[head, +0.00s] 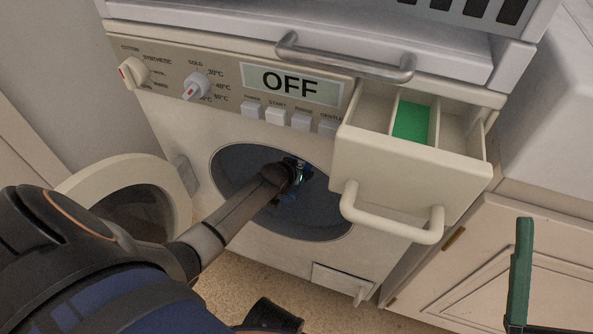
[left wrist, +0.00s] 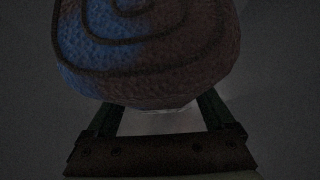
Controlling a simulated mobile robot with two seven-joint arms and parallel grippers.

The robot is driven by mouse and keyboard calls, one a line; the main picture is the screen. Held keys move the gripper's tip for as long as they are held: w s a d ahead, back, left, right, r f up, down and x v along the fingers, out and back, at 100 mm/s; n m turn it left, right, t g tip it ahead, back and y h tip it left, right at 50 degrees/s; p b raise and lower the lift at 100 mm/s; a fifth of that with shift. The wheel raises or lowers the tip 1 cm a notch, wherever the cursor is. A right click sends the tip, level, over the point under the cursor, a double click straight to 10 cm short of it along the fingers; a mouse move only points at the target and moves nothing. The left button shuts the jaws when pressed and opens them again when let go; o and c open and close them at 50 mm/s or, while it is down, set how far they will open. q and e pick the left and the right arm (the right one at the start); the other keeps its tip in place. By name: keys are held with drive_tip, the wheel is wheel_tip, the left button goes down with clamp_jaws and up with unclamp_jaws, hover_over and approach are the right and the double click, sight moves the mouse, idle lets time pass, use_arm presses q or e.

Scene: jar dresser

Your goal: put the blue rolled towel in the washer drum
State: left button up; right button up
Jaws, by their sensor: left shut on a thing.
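The blue rolled towel (left wrist: 150,45) fills the top of the left wrist view, its spiral end facing the camera in dim light. My left gripper (head: 297,170) is inside the dark washer drum opening (head: 235,165), shut on the towel. In the head view my arm and gripper hide most of the towel; only a bit of blue shows near the fingers. Whether the towel touches the drum wall cannot be seen. A green finger of my right gripper (head: 520,270) shows at the lower right; its other finger is out of view.
The round washer door (head: 170,180) stands open at the left. The detergent drawer (head: 405,165) is pulled out above the drum's right side, with a green compartment. The display (head: 290,85) reads OFF. A cabinet (head: 480,260) stands at the right.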

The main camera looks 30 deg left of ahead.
use_arm(q)
drive_tip(key=shift+f, duration=0.6)
use_arm(e)
drive_tip(key=shift+f, duration=0.3)
use_arm(q)
drive_tip(key=o, duration=1.3)
drive_tip(key=shift+c, duration=0.2)
drive_tip(key=shift+r, duration=0.1)
drive_tip(key=shift+r, duration=0.3)
drive_tip(key=p+v, duration=0.7)
drive_tip(key=v, duration=0.4)
drive_tip(key=shift+r, duration=0.45)
drive_tip(key=shift+s+r, duration=0.2)
drive_tip(key=shift+s, duration=0.15)
use_arm(e)
wheel_tip(320, 180, up, 9)
drive_tip(key=d, duration=0.1)
drive_tip(key=shift+s+t, duration=0.25)
drive_tip(key=shift+t, duration=0.05)
drive_tip(key=shift+f, duration=0.2)
